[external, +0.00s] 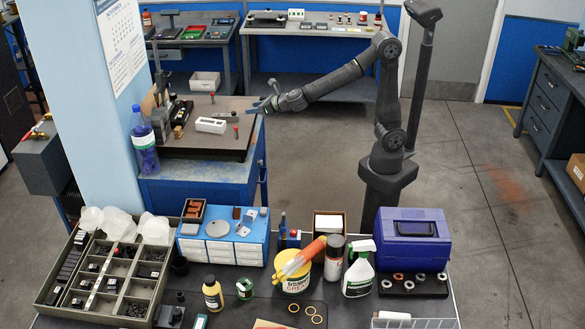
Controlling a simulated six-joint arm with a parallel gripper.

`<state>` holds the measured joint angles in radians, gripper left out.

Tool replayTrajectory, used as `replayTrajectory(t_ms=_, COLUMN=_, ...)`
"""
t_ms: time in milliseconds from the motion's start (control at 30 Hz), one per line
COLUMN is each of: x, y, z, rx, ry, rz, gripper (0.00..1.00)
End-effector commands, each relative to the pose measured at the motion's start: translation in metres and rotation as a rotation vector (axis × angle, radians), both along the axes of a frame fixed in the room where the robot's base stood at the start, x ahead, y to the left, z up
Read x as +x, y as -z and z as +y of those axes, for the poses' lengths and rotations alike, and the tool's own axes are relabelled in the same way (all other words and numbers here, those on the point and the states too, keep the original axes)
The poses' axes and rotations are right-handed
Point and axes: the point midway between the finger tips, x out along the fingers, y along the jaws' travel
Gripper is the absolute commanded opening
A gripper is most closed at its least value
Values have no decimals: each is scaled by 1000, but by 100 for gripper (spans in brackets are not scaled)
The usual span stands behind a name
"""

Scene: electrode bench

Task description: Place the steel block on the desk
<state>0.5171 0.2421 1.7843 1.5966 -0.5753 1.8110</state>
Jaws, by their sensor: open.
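My gripper (257,106) is open above the right edge of the desk (205,148), which has a dark brown top and blue sides. The gripper is small in view, and I see nothing between its fingers. I cannot tell for certain which thing is the steel block. Small grey metal pieces (217,228) lie on top of the blue drawer box on the front bench. On the desk stand a white block with dark openings (211,125), a small brass-coloured block (178,132) and a flat grey piece (225,114).
A blue-capped bottle (143,140) stands at the desk's left edge, near a dark upright stand (159,75). The front bench is crowded with a compartment tray (158,312), a blue drawer box (265,240), a spray bottle (359,272) and a blue toolbox (410,242).

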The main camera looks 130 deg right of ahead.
Motion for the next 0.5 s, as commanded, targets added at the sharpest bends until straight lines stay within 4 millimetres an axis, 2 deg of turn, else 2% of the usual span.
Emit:
replayTrajectory(t_ms=200, x=14, y=15, z=-31, rx=1, ry=1, rz=2, gripper=46)
replayTrajectory(t_ms=500, x=21, y=23, z=-48, rx=1, ry=0, rz=0, gripper=46)
